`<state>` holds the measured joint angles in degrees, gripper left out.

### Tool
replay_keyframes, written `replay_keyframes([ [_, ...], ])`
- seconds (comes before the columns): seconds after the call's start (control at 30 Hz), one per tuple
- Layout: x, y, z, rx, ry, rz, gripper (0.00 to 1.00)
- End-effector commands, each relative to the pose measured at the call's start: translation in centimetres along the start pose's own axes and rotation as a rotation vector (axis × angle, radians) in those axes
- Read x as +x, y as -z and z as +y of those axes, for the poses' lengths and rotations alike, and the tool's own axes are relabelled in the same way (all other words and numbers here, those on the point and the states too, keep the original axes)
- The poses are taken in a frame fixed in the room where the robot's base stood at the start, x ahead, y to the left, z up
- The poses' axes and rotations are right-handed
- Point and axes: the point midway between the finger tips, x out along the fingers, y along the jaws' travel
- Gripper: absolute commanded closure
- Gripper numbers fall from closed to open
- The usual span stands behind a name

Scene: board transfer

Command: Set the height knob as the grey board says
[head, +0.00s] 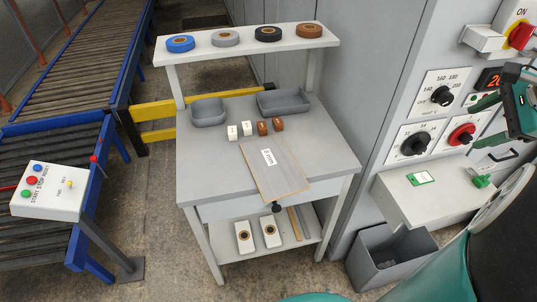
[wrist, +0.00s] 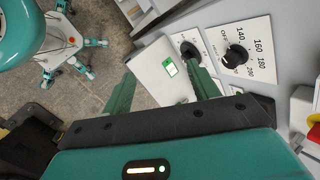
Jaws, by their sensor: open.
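A grey-brown board (head: 285,176) lies on the table with a white label (head: 269,157); its print is too small to read. A black knob (head: 442,96) with a scale including 160 and 180 is on the grey machine front. It also shows in the wrist view (wrist: 235,57), beside 140, 160, 180 and 200; its caption and exact setting are unclear. My gripper (head: 476,124) is at the right, in front of the panel, its jaws apart and empty. In the wrist view my gripper (wrist: 160,72) has its green fingers spread, with no knob between them.
Another black knob (head: 415,144) and a red knob (head: 462,134) sit below. A grey shelf (head: 400,200) with a green-framed card (head: 420,178) juts out below the knobs, above a grey bin (head: 365,267).

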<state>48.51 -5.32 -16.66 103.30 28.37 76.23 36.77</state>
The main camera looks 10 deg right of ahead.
Motion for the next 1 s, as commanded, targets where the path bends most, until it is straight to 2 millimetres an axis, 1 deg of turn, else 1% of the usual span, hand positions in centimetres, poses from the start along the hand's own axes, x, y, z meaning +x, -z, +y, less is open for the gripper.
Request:
replay_keyframes([
  [0.13,0.0,0.0,0.0,0.000,0.000,0.000,0.40],
  [0.17,0.0,0.0,0.0,0.000,0.000,0.000,0.44],
  [0.43,0.1,0.0,0.0,0.003,0.000,-0.001,0.44],
  [0.5,0.5,0.1,0.1,0.034,0.000,-0.013,0.44],
  [0.57,1.5,0.3,0.1,0.106,0.001,-0.041,0.44],
  [0.67,4.3,1.0,0.2,0.335,0.002,-0.128,0.44],
  [0.7,5.8,1.4,0.3,0.462,0.000,-0.176,0.44],
  [0.77,8.1,2.1,0.5,0.677,-0.005,-0.258,0.44],
  [0.8,9.6,2.6,0.7,0.828,-0.013,-0.317,0.44],
  [0.87,11.6,3.3,1.0,1.053,-0.030,-0.406,0.44],
  [0.9,12.9,3.9,1.2,1.203,-0.045,-0.468,0.44],
  [0.97,14.6,4.8,1.5,1.429,-0.073,-0.564,0.44],
  [1.0,15.7,5.5,1.8,1.579,-0.096,-0.630,0.44],
])
